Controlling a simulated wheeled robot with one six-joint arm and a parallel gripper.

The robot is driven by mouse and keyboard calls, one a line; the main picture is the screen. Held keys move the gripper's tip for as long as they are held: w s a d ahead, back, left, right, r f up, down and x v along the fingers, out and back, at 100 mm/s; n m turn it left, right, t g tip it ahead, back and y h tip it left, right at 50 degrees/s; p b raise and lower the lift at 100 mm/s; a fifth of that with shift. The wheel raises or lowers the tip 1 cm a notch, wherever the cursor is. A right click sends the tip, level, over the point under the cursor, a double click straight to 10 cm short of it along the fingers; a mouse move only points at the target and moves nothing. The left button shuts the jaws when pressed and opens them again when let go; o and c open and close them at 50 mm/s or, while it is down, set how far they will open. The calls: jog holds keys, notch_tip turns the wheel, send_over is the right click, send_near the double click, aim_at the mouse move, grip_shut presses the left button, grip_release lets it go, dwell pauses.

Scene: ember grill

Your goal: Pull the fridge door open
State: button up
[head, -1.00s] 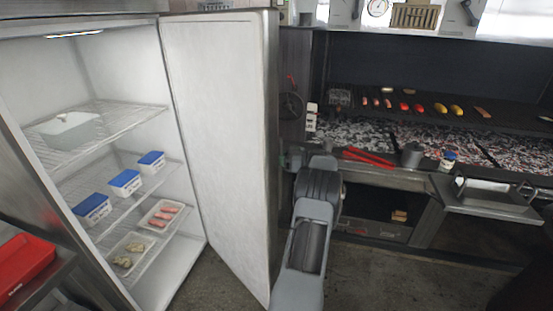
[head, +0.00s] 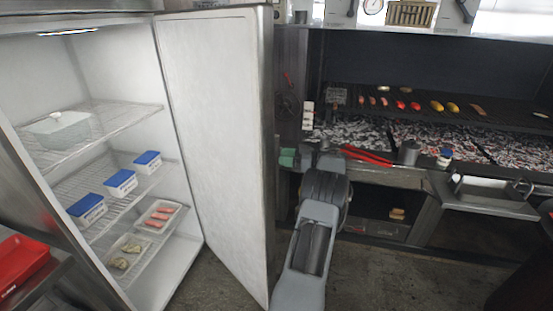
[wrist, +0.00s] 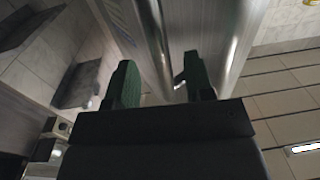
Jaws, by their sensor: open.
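The fridge door (head: 212,140) stands wide open in the head view, its white inner face toward me and the shelves showing. Its outer face shows in the wrist view (wrist: 200,40), with the long metal handle (wrist: 153,40) running down it. My gripper (head: 288,157) is just right of the door's free edge in the head view. In the wrist view its two green fingers (wrist: 160,62) are apart, and the handle bar appears between them. I cannot tell whether a finger touches it.
The fridge (head: 125,60) holds blue-lidded tubs (head: 122,183) and trays of food. A red tray (head: 20,265) is at lower left. The grill (head: 430,135) with food, red tongs (head: 366,155) and a metal sink (head: 490,190) are on the right.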

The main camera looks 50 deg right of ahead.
jog(key=b+v, duration=0.1)
jog(key=v, duration=0.8)
jog(key=shift+s+b, duration=0.25)
jog(key=shift+b, duration=0.15)
jog(key=shift+d+f, duration=0.1)
jog(key=shift+c, duration=0.4)
